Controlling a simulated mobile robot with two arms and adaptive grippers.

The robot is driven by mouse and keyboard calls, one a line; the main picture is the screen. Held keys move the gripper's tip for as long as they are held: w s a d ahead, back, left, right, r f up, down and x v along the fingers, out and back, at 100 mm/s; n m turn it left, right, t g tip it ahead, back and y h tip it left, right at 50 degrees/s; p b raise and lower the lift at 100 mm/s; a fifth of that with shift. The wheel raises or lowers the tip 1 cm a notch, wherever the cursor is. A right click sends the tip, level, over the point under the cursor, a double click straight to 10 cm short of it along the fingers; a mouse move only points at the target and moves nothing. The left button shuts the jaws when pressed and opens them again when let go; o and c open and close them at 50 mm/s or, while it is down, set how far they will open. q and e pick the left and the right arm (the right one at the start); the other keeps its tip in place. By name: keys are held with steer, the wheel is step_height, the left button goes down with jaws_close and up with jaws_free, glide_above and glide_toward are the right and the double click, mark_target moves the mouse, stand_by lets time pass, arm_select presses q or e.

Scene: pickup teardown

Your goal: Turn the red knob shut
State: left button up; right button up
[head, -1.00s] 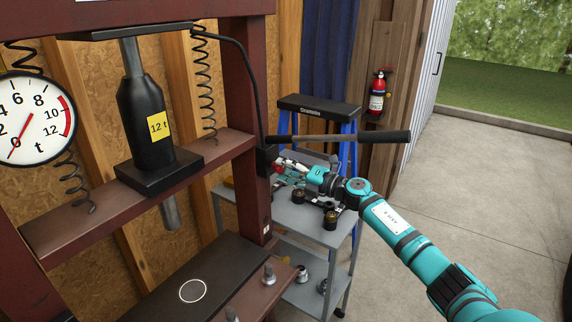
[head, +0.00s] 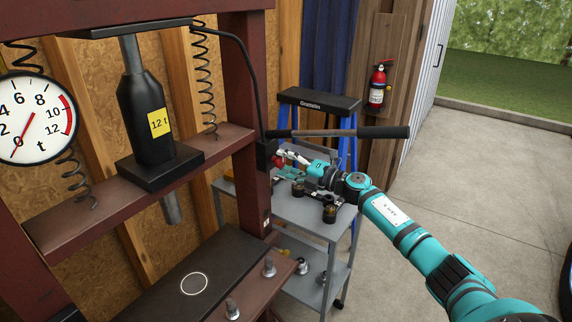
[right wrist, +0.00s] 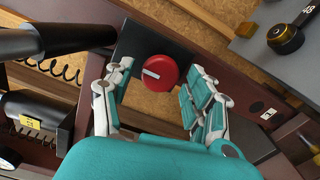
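The red knob (right wrist: 159,72) sits on the face of a black block (right wrist: 158,46) in the right wrist view. A short white line on it points left in that view. In the head view the red knob (head: 279,161) is a small red patch at the press's right post, partly hidden by my fingers. My right gripper (right wrist: 157,92) is open, one finger on each side of the knob, with visible gaps to it. It also shows in the head view (head: 288,164). My left gripper is not in view.
A long pump handle (head: 340,132) reaches right above my gripper. The red press frame (head: 243,185) stands on the left, with a gauge (head: 50,120) reading near zero. A grey cart (head: 318,228) with dark fittings stands below my wrist.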

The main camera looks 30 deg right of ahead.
steer(key=shift+o, duration=0.2)
steer(key=shift+s, duration=0.1)
steer(key=shift+s+d+f, duration=0.1)
steer(key=shift+s, duration=0.15)
steer(key=v, duration=1.1)
steer(key=shift+s, duration=0.15)
steer(key=shift+d, duration=0.1)
